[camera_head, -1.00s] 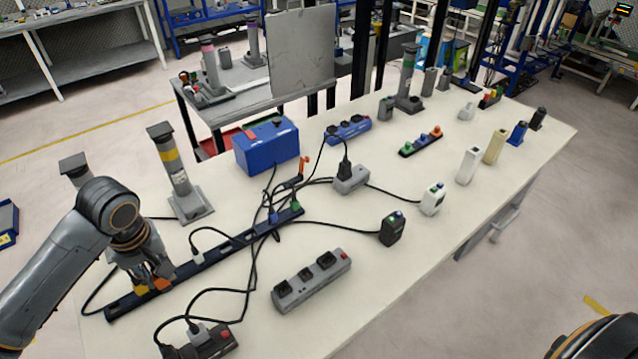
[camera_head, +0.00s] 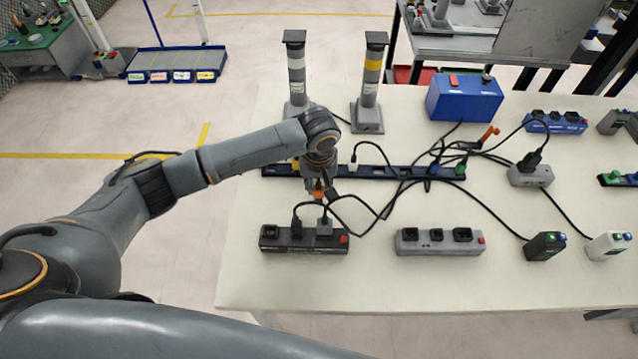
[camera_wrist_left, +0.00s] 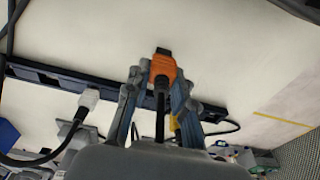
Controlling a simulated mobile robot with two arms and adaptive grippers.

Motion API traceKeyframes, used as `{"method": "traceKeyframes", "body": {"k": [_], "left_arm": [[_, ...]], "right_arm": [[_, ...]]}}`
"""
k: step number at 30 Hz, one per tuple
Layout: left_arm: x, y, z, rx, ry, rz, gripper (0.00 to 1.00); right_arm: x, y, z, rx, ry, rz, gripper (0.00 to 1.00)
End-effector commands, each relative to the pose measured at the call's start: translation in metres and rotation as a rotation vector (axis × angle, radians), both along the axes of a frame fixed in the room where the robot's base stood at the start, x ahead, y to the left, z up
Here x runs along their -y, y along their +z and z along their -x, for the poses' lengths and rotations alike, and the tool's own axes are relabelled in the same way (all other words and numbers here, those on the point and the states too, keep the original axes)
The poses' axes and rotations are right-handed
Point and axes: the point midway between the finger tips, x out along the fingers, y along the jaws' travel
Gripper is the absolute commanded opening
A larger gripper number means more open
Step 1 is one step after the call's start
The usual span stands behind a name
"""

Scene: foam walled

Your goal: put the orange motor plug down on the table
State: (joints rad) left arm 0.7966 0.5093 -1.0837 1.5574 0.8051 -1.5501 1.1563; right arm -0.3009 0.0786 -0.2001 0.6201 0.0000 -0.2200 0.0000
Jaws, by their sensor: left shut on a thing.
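The orange motor plug (camera_wrist_left: 163,68) is held between the fingers of my left gripper (camera_wrist_left: 160,90) in the left wrist view, with its dark end pointing away and a black cable running back. In the head view the orange plug (camera_head: 318,196) shows below my left gripper (camera_head: 318,188), between the long dark strip and the black power strip. The white table (camera_head: 370,278) lies beneath it. I cannot tell whether the plug touches the tabletop. My right gripper is not in view.
The long dark socket strip (camera_head: 385,172) runs behind the plug. A black power strip (camera_head: 275,243) with plugs in it stands in front, and a grey power strip (camera_head: 439,249) to its right. Black cables cross the table. The front left tabletop is bare.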

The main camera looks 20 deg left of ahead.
Motion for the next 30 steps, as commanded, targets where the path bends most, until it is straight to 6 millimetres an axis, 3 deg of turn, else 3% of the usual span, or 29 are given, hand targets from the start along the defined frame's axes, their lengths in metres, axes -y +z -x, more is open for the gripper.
{"method": "traceKeyframes", "body": {"k": [10,11,14,24,30], "left_arm": [[0.0,-0.003,0.0,-0.001,0.001,0.0,0.0],[0.0,-0.003,0.0,0.0,0.001,0.0,0.28],[0.0,-0.003,0.0,0.0,0.001,0.0,0.47],[0.0,-0.001,-0.001,0.002,0.0,0.0,0.47],[0.002,0.026,0.002,0.004,0.0,0.002,0.47]], "right_arm": [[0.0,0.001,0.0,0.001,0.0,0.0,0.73],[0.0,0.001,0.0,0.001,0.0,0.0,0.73],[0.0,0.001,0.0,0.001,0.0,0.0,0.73],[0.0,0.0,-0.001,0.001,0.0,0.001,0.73],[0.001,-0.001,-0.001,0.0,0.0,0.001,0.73]]}}
